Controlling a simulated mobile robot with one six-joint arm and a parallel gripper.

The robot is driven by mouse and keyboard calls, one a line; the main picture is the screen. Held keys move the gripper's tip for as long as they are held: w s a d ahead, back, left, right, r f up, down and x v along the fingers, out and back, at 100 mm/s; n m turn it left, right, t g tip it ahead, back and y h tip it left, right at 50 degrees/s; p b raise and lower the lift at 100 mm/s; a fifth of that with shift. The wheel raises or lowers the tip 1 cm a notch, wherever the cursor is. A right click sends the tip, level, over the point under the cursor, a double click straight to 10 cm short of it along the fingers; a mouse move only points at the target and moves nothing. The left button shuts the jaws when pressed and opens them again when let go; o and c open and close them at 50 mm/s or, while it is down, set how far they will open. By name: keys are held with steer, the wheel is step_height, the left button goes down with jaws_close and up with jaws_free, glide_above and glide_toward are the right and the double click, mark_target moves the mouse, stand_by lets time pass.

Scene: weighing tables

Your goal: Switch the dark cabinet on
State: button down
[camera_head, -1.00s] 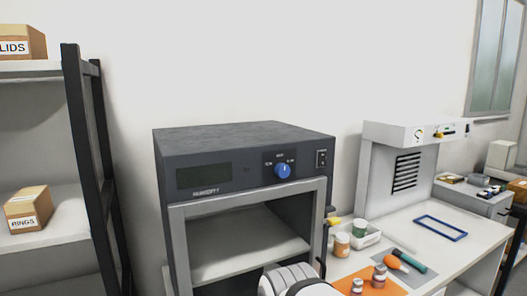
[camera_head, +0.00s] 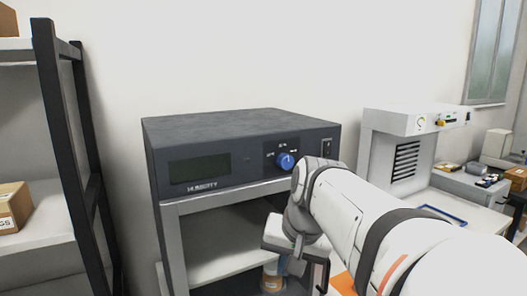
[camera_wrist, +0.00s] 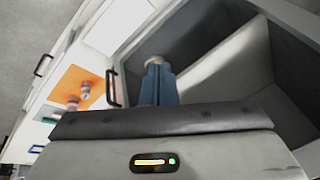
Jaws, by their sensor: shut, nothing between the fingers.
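The dark cabinet (camera_head: 235,128) stands in the middle of the head view, with an open front and a shelf inside. Its display (camera_head: 198,170) is dark and blank. A blue dial (camera_head: 285,161) is on the right of its front panel, and a black rocker switch (camera_head: 327,149) is at the panel's right end. My gripper (camera_head: 287,268) is shut and empty, below the dial and in front of the cabinet's opening. In the wrist view its blue fingers (camera_wrist: 158,88) are together, pointing toward the opening. My arm covers the panel's lower right.
A small jar (camera_head: 272,277) is close to my fingertips. A white bench unit (camera_head: 410,122) is at the right. A shelf rack (camera_head: 62,150) with cardboard boxes is at the left. An orange mat (camera_wrist: 80,90) with jars lies beside the cabinet.

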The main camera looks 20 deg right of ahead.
mark_target(328, 149)
steer(key=d+r+m+t+b, duration=0.1)
steer(key=d+r+m+t, duration=0.1)
steer(key=d+r+m, duration=0.3)
steer(key=w+d+r+m+t+b, duration=0.1)
steer(key=d+r+m, duration=0.4)
steer(key=d+r, duration=0.9)
step_height(328, 149, up, 6)
steer(key=shift+d+f+m+t, duration=0.1)
steer(key=shift+d+m+t, duration=0.2)
steer(key=shift+t, duration=0.5)
steer(key=shift+w+a+r+x, duration=0.1)
steer(key=shift+w+r+x, duration=0.2)
steer(key=shift+x, duration=1.85)
steer(key=shift+w+a+r+x, duration=0.1)
steer(key=shift+w+r+x, duration=0.2)
steer(key=shift+x, duration=1.9)
steer(key=shift+w+a+r+x, duration=0.1)
steer(key=shift+w+r+x, duration=0.2)
steer(key=shift+x, duration=1.85)
